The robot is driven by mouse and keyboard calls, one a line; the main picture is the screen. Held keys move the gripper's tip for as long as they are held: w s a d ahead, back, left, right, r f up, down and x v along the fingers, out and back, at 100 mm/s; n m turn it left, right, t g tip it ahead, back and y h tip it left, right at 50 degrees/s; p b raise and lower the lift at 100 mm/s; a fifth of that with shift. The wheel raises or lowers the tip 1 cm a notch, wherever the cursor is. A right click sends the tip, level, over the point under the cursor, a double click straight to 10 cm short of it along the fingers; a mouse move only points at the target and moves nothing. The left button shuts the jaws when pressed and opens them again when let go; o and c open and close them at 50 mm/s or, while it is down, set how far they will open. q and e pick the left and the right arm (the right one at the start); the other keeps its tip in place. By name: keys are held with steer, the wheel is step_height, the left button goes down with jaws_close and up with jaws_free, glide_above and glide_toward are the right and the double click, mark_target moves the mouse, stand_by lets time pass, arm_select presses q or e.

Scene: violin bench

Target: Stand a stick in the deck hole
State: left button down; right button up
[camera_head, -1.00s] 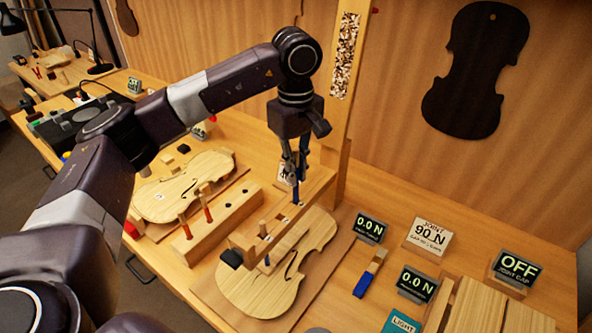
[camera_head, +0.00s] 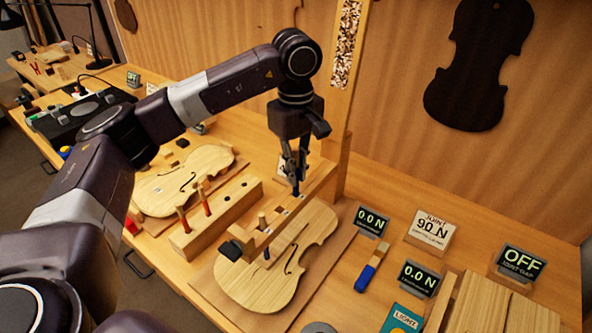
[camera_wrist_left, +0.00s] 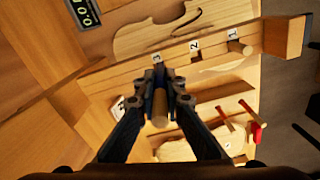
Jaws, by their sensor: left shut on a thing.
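My left gripper (camera_head: 294,178) is shut on a stick with a blue lower part (camera_head: 296,189). It holds the stick upright at the far end of the raised wooden deck (camera_head: 316,189). The stick's wooden top (camera_wrist_left: 159,121) shows between the fingers in the wrist view, beside the label 3 (camera_wrist_left: 157,58). The blue part meets the deck's top in the picture; I cannot tell how far it is inside a hole. Another stick (camera_head: 262,221) stands in the deck's near end, by label 1 (camera_wrist_left: 233,34). My right gripper is not in view.
A violin plate (camera_head: 305,265) lies beneath the deck. A blue-tipped brush (camera_head: 368,272) and display blocks (camera_head: 418,279) lie to the right. A post (camera_head: 339,130) rises close behind the gripper.

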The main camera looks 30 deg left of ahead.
mark_target(296, 150)
arm_select(q)
steer(key=shift+f+b, duration=1.55)
steer(key=shift+f, duration=0.6)
steer(key=c, duration=2)
jaws_free()
steer(key=shift+o, duration=0.2)
step_height(296, 150, up, 12)
steer(key=shift+r, duration=0.1)
